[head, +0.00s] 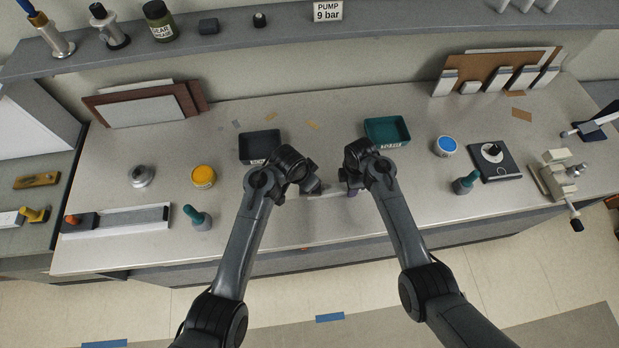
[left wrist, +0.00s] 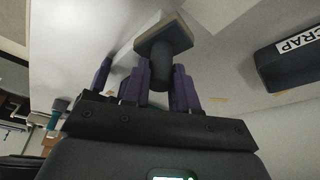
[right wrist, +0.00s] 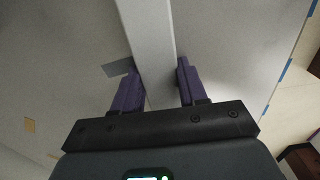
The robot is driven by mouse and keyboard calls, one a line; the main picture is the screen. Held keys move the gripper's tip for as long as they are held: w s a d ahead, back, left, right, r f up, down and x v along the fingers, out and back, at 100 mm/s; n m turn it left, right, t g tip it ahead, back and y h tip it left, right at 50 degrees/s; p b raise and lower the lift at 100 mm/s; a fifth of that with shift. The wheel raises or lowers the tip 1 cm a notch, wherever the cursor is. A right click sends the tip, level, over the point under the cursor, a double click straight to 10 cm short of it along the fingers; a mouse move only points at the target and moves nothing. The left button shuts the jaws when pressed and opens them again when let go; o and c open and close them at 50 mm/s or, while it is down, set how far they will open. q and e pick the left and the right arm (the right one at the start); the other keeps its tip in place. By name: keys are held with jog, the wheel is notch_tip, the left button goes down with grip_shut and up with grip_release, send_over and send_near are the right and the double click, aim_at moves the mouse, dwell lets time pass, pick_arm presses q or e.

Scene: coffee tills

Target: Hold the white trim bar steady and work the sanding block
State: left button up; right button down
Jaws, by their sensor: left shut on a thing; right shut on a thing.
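The white trim bar (head: 325,195) lies across the near middle of the bench; it also shows in the right wrist view (right wrist: 149,35). My right gripper (right wrist: 158,68) is shut on it, one purple finger along each side. My left gripper (left wrist: 158,78) is shut on the dark handle of the sanding block (left wrist: 168,50), which has a tan-edged pad. In the left wrist view the block is at the white bar, which partly hides behind it. I cannot tell whether the pad touches the bar. In the head view my arms hide most of the block.
A black scrap tray (head: 259,146) and a teal tray (head: 387,131) stand behind my grippers. A yellow-lidded tin (head: 204,176) and a teal-handled tool (head: 196,217) are to the left. A blue-topped tin (head: 446,146) and a clamp-like device (head: 561,176) are to the right.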

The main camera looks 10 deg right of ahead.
pick_arm(q)
jog(key=shift+d, duration=0.15)
jog(key=shift+d, duration=1.5)
jog(key=shift+w+d+f, duration=0.1)
jog(key=shift+d, duration=0.2)
jog(key=shift+a, duration=0.1)
